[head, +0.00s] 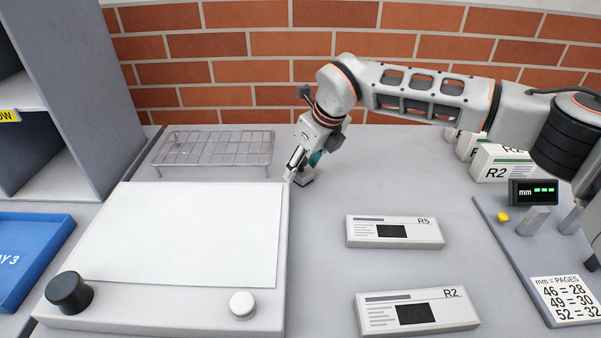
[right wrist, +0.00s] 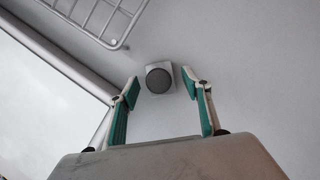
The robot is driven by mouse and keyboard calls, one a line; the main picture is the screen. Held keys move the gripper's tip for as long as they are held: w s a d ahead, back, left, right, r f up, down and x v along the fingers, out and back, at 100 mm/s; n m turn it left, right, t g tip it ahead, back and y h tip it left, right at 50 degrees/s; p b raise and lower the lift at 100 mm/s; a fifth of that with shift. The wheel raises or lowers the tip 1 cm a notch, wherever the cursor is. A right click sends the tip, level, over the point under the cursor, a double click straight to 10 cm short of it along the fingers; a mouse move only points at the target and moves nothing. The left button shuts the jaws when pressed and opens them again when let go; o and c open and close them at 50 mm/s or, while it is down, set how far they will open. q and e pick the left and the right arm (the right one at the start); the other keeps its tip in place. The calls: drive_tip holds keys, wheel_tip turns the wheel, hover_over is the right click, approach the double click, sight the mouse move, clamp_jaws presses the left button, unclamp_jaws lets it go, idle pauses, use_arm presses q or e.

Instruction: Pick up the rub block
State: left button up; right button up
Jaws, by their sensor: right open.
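A small grey block with a dark round top, which looks like the rub block (head: 305,181), stands on the grey table just right of the white board's far right corner. It also shows in the right wrist view (right wrist: 158,79). My right gripper (head: 303,168) is over it, pointing down, and hides part of it in the head view. In the right wrist view my right gripper (right wrist: 161,88) is open, its two green-padded fingers apart with the block showing between and beyond their tips. Whether the fingers reach down beside the block I cannot tell. My left gripper is not in view.
A white board (head: 60,298) bears a white sheet (head: 185,235), a black knob (head: 69,292) and a white knob (head: 242,305). A wire rack (head: 215,148) stands behind. Newspaper bundles R5 (head: 395,232) and R2 (head: 417,311) lie right. A blue tray (head: 30,250) is left.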

drive_tip(key=shift+w+f, duration=0.1)
drive_tip(key=shift+f, duration=0.25)
drive_tip(key=shift+r, duration=0.1)
clamp_jaws()
drive_tip(key=shift+r, duration=0.2)
